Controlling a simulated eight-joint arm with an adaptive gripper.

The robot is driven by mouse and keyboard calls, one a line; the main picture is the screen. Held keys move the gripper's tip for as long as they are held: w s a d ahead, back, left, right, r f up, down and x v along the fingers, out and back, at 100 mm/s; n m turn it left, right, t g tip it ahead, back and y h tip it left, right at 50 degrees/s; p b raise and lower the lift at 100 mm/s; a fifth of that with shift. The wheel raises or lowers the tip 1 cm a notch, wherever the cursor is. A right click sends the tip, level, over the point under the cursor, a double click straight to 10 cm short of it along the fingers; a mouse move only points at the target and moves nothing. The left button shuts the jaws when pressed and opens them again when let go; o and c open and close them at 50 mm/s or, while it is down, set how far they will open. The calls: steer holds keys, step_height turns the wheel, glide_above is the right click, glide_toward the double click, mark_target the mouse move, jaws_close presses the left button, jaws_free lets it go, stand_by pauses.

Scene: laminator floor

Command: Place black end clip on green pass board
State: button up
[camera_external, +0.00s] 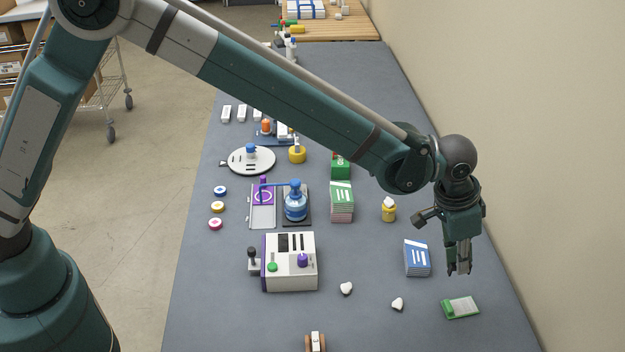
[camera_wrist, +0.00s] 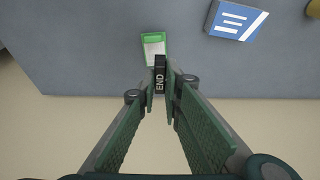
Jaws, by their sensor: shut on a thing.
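My gripper (camera_external: 459,271) points down above the right side of the grey table. In the wrist view my gripper (camera_wrist: 163,92) is shut on the black end clip (camera_wrist: 160,74), a small dark block marked END. The clip is too small to make out clearly in the external view. The green pass board (camera_external: 460,308) lies on the table in front of my gripper, below it in the picture, with a pale panel on top. It also shows in the wrist view (camera_wrist: 146,35), just beyond the clip, which overlaps its near edge in the picture.
A blue-and-white card stack (camera_external: 417,258) lies left of my gripper. Two white heart-like pieces (camera_external: 398,304) (camera_external: 346,288) lie left of the board. A yellow bottle (camera_external: 388,210) and a white machine (camera_external: 290,262) stand farther left. The wall is close on the right.

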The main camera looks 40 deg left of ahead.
steer(key=shift+s+d, duration=0.35)
steer(key=shift+d, duration=0.1)
glide_above(449, 303)
steer(key=shift+f, duration=3.15)
steer(key=shift+f, duration=1.9)
steer(key=shift+f+b, duration=0.6)
steer(key=shift+b, duration=0.05)
